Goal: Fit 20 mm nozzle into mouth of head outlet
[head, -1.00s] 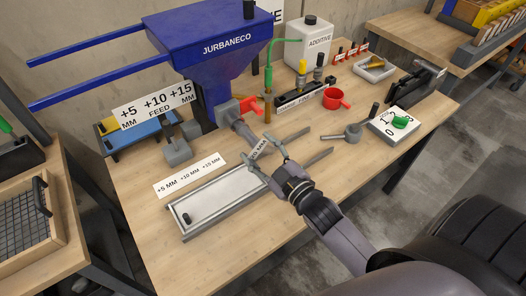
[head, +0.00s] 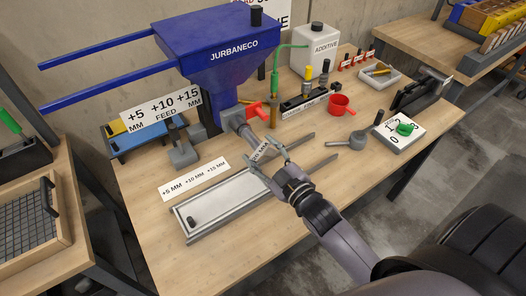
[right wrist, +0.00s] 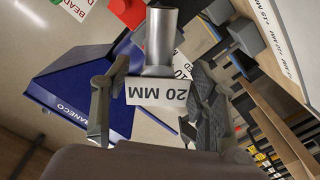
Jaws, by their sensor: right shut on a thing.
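The 20 mm nozzle shows in the right wrist view as a smooth grey metal tube (right wrist: 160,38) with a white "20 MM" label (right wrist: 156,92). My right gripper (right wrist: 155,105) is shut on it at the label end, one finger on each side. In the head view the right gripper (head: 266,158) holds the labelled nozzle (head: 246,133) in line with the grey head outlet (head: 231,116) under the blue JURBANECO hopper (head: 222,52). The nozzle's far end is at or very close to the outlet; I cannot tell whether it is inside the mouth. My left gripper is not in view.
A red handle (head: 255,108) sits just right of the outlet. A grey-rimmed tray (head: 222,205) lies below it on the wooden table (head: 160,225). A red cup (head: 341,103), a grey long-handled tool (head: 352,138) and a white dial box (head: 398,134) stand to the right.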

